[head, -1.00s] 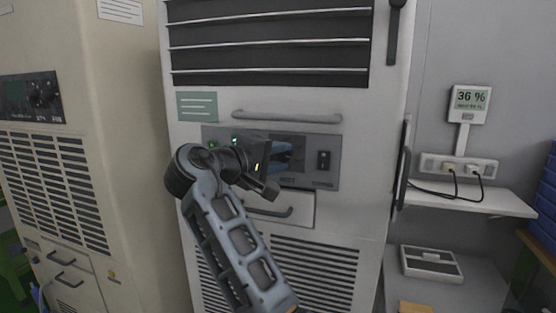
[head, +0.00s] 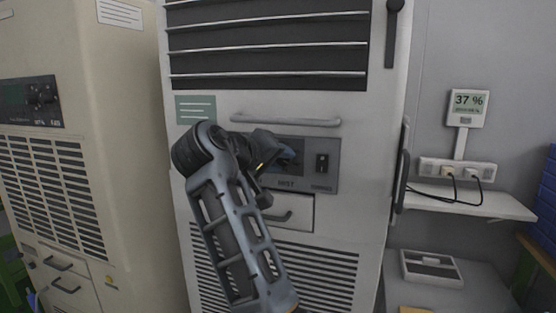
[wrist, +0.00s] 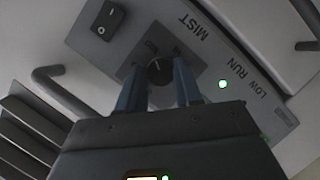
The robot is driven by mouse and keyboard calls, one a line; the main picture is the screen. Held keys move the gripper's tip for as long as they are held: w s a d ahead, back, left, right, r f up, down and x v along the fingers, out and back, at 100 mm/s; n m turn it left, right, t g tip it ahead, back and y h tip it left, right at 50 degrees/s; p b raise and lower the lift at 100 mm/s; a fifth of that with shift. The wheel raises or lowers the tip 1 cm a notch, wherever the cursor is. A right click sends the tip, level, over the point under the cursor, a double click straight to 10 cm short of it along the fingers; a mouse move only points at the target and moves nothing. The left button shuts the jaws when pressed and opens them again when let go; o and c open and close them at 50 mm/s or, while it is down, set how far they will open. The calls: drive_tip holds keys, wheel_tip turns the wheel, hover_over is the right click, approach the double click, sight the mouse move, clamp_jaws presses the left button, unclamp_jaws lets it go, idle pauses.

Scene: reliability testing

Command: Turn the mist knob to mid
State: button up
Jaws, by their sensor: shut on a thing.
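The mist knob (wrist: 158,72) is a dark round knob on the grey control panel (head: 329,184), with the word MIST printed near it. In the wrist view my gripper (wrist: 160,82) has its two blue fingers on either side of the knob and is shut on it. A light pointer line shows on the knob, but its exact setting is hard to read. In the head view my gripper (head: 288,158) is at the panel, and my wrist and arm hide the panel's left part and the knob.
A black rocker switch (head: 322,162) sits to the right on the panel. A horizontal handle (head: 286,121) runs above it and a drawer handle (head: 278,217) lies below. A green light (wrist: 222,84) is lit beside LOW RUN. A wall display (head: 468,104) reads 37 %.

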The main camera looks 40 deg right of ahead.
drive_tip(key=shift+f, duration=0.2)
drive_tip(key=o, duration=1)
drive_tip(key=shift+r, duration=0.1)
drive_tip(key=shift+b+v, duration=0.3)
drive_tip(key=shift+v, duration=3.55)
